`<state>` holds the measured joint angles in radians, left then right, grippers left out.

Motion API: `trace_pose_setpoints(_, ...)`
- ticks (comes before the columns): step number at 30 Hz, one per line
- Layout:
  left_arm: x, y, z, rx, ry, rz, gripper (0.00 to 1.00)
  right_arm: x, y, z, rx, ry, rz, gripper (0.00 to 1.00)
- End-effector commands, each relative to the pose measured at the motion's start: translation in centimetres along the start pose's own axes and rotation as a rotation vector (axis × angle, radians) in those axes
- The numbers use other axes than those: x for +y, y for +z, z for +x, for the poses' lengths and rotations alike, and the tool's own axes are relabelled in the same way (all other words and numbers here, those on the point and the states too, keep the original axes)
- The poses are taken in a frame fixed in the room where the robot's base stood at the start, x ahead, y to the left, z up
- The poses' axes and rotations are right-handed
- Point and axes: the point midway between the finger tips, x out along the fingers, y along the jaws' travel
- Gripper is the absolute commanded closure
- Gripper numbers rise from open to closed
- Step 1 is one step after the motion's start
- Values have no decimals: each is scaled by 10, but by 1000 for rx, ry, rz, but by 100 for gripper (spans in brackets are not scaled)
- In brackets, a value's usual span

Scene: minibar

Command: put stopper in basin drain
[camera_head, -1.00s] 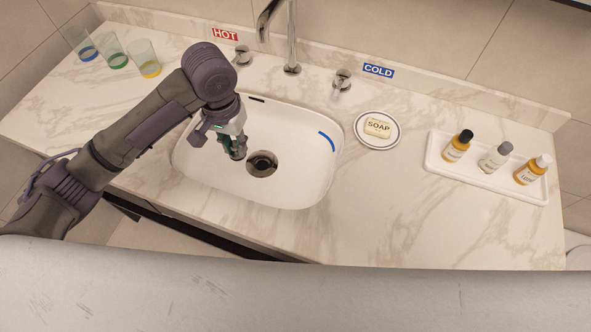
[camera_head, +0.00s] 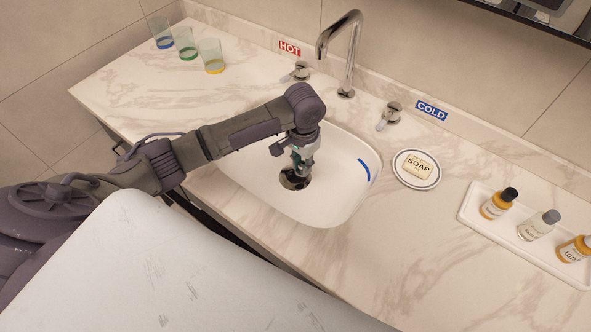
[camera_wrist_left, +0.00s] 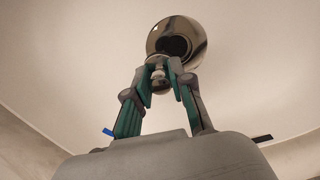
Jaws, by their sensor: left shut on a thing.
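The white basin (camera_head: 336,196) is set in the marble counter. Its drain (camera_head: 289,183) is a round chrome ring with a dark opening, partly hidden by my gripper. My left gripper (camera_head: 302,164) points down into the basin, over the drain. In the left wrist view my left gripper (camera_wrist_left: 161,74) has its green-padded fingers shut on a small shiny metal stopper (camera_wrist_left: 158,80). The drain (camera_wrist_left: 192,27) shows just beyond the fingertips there. Whether the stopper touches the drain I cannot tell. My right gripper is out of view.
The chrome faucet (camera_head: 351,50) stands behind the basin, between the hot handle (camera_head: 299,72) and cold handle (camera_head: 389,115). A soap dish (camera_head: 432,181) and a tray of bottles (camera_head: 480,222) stand to the right. Several tinted glasses (camera_head: 186,45) stand at the back left.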

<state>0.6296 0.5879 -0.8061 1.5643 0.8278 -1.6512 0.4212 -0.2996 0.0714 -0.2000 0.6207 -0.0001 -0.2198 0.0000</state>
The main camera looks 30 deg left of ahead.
Motion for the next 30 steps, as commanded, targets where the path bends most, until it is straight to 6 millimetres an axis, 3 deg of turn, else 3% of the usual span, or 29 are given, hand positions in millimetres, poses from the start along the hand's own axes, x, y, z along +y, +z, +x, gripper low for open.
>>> trace_pose_setpoints(3,-19,-1,11,-2,0,-2,100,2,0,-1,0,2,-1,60)
trace_pose_setpoints(7,-26,-2,17,0,1,0,100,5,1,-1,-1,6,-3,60)
trace_pose_setpoints(16,-28,-2,53,1,0,0,100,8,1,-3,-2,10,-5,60)
trace_pose_setpoints(28,-27,-2,59,1,1,1,100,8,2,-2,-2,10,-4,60)
trace_pose_setpoints(29,-27,-2,60,1,1,1,76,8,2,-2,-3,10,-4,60)
trace_pose_setpoints(30,-27,-2,59,2,1,1,70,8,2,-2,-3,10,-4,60)
